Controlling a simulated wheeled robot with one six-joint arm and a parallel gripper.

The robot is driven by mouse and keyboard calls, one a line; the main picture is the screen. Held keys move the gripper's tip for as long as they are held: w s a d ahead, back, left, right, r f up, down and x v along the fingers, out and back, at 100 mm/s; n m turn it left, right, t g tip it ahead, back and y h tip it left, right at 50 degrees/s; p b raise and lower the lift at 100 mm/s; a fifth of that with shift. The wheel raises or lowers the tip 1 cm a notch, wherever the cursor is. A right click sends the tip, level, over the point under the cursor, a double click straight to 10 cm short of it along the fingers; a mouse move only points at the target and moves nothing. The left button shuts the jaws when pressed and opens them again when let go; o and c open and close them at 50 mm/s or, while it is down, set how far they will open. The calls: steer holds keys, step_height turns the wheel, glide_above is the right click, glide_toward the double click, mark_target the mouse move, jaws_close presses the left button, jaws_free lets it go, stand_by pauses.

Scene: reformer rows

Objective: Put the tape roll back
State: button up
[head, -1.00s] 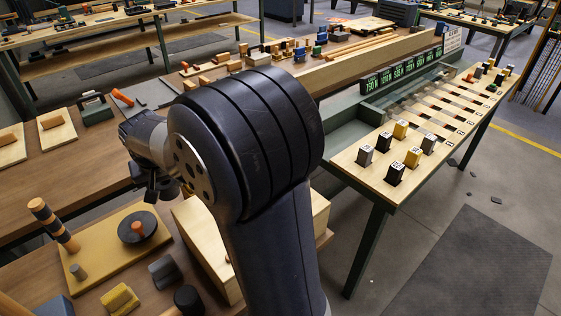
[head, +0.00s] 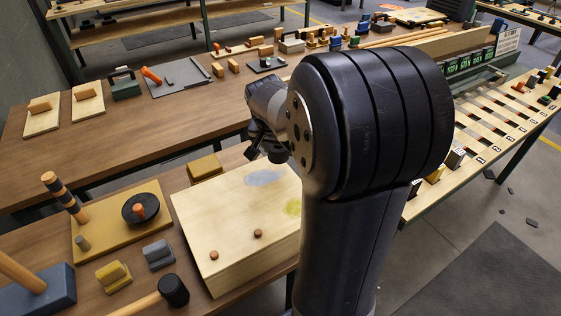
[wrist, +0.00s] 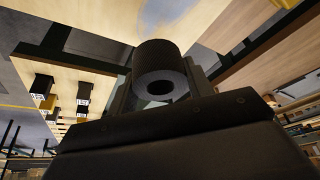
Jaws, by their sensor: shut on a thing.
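The tape roll (wrist: 162,62) is a dark, thick ring with a round hole, seen in the wrist view. My gripper (wrist: 158,82) is shut on it, with a finger on each side. In the head view my gripper (head: 262,150) hangs over the gap between the two brown benches, close to the back edge of the pale wooden box (head: 225,215). There the roll cannot be made out apart from the dark gripper. The box top has a blue patch, a yellow patch and two brown knobs.
A tan board (head: 110,250) on the near bench holds a striped peg, a short grey peg and a black disc with an orange knob. Yellow and grey blocks and a black-headed mallet (head: 173,291) lie beside it. A slatted table (head: 490,130) stands at right.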

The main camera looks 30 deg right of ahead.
mark_target(279, 167)
steer(key=shift+f, duration=2.45)
steer(key=shift+f, duration=0.15)
steer(key=o, duration=1)
steer(key=shift+o, duration=0.2)
steer(key=shift+a+r, duration=0.15)
steer(key=shift+r, duration=0.45)
steer(key=v, duration=1.1)
steer(key=shift+s, duration=0.15)
